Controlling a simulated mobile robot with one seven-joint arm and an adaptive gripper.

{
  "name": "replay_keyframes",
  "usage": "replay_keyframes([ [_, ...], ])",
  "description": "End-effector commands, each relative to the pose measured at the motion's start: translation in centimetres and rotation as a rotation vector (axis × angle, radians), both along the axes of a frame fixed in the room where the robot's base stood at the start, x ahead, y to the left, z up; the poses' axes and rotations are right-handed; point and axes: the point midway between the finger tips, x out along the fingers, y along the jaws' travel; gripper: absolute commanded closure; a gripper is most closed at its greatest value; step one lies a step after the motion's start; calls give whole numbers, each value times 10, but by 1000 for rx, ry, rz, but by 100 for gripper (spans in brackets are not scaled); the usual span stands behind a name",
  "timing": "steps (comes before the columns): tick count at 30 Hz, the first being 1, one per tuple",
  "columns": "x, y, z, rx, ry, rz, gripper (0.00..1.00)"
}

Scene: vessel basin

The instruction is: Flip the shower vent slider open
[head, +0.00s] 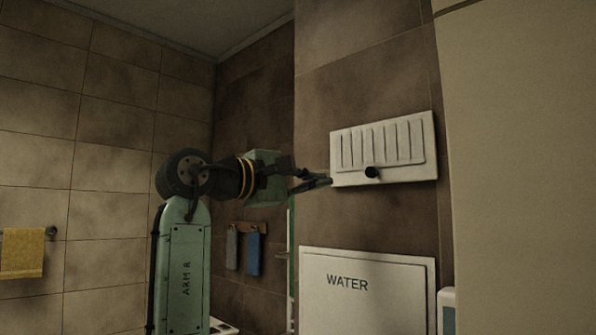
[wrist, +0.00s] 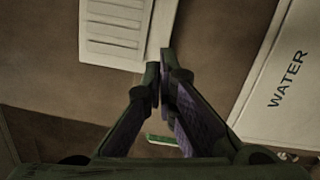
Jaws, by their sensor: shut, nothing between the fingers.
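The shower vent (head: 400,176) is a white panel with a row of vertical slots, high on the brown tiled wall. Its small black slider knob (head: 372,172) sticks out below the slots, near the middle of the lower edge. My gripper (head: 327,182) is shut and empty, with its tips beside the vent's lower left corner, left of the knob. In the wrist view the vent (wrist: 150,30) is at the top left, and my gripper's tips (wrist: 159,68) lie close to its edge. I cannot tell whether they touch it. The knob does not show in the wrist view.
A white panel marked WATER (head: 368,300) sits on the wall below the vent. A pale tall surface (head: 515,170) stands close at the right. Grey and blue towels (head: 254,254) hang at the back, and a yellow towel (head: 22,253) hangs far left.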

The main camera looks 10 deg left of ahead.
Motion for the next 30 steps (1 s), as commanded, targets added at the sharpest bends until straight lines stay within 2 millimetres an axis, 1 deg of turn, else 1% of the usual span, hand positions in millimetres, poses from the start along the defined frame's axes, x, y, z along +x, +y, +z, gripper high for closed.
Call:
replay_keyframes([
  [1,9,-8,4,2,2,-2,100],
  [3,20,-18,4,1,3,-1,100],
  [5,25,-25,5,1,0,0,100],
  [6,18,-31,7,5,-5,1,100],
  [9,12,-43,8,4,-3,1,100],
  [12,8,-50,10,2,-3,1,100],
  [16,5,-55,9,0,-1,1,100],
  [26,4,-56,9,0,-1,0,100],
  [30,-3,-69,8,3,-4,-4,100],
])
